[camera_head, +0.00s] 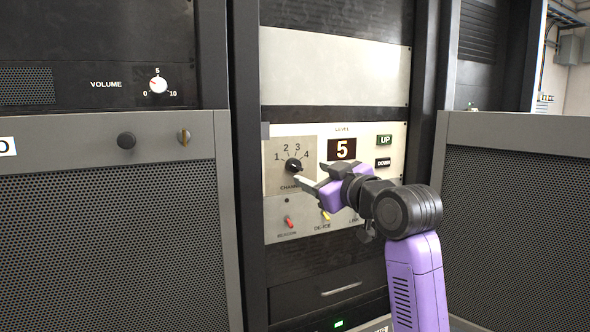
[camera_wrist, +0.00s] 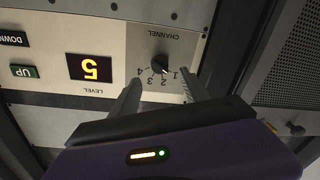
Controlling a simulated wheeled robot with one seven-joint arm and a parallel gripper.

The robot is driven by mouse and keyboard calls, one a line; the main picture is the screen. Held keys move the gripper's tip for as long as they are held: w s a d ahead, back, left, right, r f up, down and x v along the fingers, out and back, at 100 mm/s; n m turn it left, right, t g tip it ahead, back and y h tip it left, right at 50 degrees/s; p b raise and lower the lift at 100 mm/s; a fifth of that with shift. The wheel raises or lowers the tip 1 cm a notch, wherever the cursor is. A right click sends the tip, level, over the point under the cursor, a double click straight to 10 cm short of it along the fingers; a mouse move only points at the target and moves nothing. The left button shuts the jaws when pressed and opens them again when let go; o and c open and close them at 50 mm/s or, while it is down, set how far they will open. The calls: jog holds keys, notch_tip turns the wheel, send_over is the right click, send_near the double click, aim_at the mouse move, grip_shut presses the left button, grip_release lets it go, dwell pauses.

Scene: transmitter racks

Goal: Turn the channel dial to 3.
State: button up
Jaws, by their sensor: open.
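The channel dial (camera_head: 293,165) is a round dark knob on a pale panel, with the numbers 1 to 4 arched above it. It also shows upside down in the wrist view (camera_wrist: 160,63). Its pointer is too small to read with certainty. My gripper (camera_head: 304,184) is open and empty, just in front of the panel and slightly below and right of the dial in the head view. In the wrist view my two fingers (camera_wrist: 159,84) reach toward the panel on either side of the number scale, with the dial beyond their tips. I see no contact with the dial.
A level display (camera_head: 342,149) reading 5 sits right of the dial, with an UP button (camera_head: 384,141) and a DOWN button (camera_head: 383,163). A red switch (camera_head: 289,222) and a yellow switch (camera_head: 325,215) lie below. Mesh cabinet doors (camera_head: 110,230) flank the rack.

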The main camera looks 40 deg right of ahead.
aim_at(298, 167)
jog(key=p+x, duration=0.1)
jog(key=x, duration=0.6)
jog(key=shift+w, duration=0.15)
grip_shut()
